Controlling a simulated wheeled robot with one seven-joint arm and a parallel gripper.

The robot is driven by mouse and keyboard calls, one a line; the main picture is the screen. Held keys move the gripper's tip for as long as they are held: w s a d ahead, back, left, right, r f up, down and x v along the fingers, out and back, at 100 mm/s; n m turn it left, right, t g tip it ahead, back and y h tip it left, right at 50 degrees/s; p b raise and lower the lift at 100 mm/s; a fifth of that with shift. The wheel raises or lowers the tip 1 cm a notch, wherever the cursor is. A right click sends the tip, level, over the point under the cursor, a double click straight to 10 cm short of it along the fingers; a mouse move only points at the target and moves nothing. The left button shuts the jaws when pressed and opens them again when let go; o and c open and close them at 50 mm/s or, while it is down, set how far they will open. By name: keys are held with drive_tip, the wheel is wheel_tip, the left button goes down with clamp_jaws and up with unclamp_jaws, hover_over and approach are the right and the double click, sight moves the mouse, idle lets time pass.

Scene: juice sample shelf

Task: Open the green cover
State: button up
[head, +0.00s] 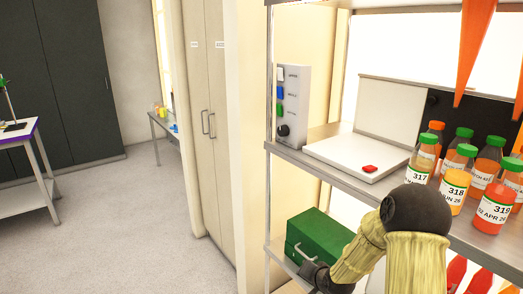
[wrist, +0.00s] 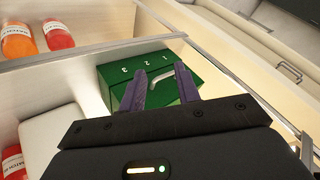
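A green box (head: 322,236) with a pale handle (head: 304,256) on its front sits on the lower shelf in the head view. My gripper (wrist: 160,88) has two purple fingers spread apart in front of the box. The pale handle (wrist: 165,76) shows between the fingertips, reaching toward the right one; I cannot tell whether they touch. Nothing is visibly held. In the head view my arm hides part of the box's right side, and the fingers are not clear.
The upper shelf (head: 345,174) holds a white flat device (head: 345,152) with a red button and several juice bottles (head: 453,190) at the right. A metal shelf post (head: 269,130) stands left of the box. The floor (head: 150,220) to the left is clear.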

drive_tip(key=s+r+n+g+h, duration=0.15)
drive_tip(key=s+r, duration=0.25)
drive_tip(key=s, duration=0.4)
drive_tip(key=s+d+r+n+g, duration=0.1)
drive_tip(key=s+r+n+g, duration=0.2)
drive_tip(key=s, duration=0.5)
drive_tip(key=s+r+n+g+h, duration=0.1)
drive_tip(key=s+r+n, duration=0.1)
drive_tip(key=s+r, duration=0.45)
drive_tip(key=p+v, duration=0.8)
drive_tip(key=p, duration=0.2)
drive_tip(key=shift+w, duration=0.2)
drive_tip(key=shift+a+m, duration=0.1)
drive_tip(key=shift+m, duration=0.15)
